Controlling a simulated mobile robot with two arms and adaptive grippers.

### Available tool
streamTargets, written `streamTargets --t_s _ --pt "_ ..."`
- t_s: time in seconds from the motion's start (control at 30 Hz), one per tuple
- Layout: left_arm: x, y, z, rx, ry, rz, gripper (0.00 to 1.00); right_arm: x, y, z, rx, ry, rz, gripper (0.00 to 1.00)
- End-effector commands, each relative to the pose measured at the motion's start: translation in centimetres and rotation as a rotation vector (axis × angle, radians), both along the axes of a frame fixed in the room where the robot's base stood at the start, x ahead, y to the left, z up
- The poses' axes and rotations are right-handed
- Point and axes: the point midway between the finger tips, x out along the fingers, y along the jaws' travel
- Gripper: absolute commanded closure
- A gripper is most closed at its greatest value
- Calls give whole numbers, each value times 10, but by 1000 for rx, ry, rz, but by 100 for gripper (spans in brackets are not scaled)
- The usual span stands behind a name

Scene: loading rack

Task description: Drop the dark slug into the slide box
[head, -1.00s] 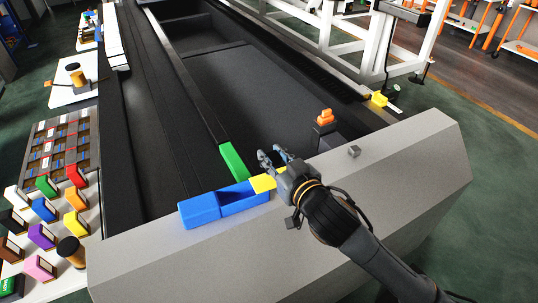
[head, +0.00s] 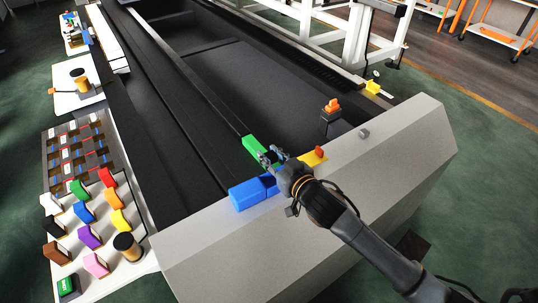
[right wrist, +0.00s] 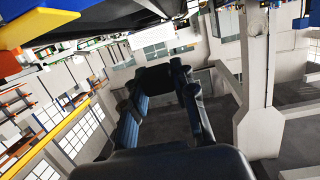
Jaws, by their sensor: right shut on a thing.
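The slide box appears to be the blue box (head: 246,196) on the grey sloped end ledge, with a green part (head: 256,148) behind and a yellow part (head: 312,158) at its right. My right gripper (head: 272,156) is over the box, hiding its middle. In the right wrist view, the fingers (right wrist: 160,95) are shut on a dark piece (right wrist: 160,78) bridging their tips, which I take for the dark slug. Its shape is hard to tell. A blue surface (right wrist: 45,18) shows close by at the top left. My left gripper is not in view.
A black-framed bed (head: 225,85) lies behind the ledge. A small grey cube (head: 364,133) and an orange-topped post (head: 331,110) stand to the right.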

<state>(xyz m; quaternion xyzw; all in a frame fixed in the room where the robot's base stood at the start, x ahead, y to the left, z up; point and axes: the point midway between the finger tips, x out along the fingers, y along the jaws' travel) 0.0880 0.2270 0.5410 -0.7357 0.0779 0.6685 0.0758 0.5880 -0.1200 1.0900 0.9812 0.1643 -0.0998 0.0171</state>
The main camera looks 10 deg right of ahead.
Motion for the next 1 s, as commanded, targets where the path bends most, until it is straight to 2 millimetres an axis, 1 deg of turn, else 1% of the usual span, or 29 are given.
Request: streamTargets --t_s 0.3,0.53,1.0 --pt "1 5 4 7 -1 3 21 0 0 0 2 1 -5 100" --pt "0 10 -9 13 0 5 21 0 0 -17 1 -1 -4 100" --pt "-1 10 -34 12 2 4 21 0 0 -55 1 1 -4 100"
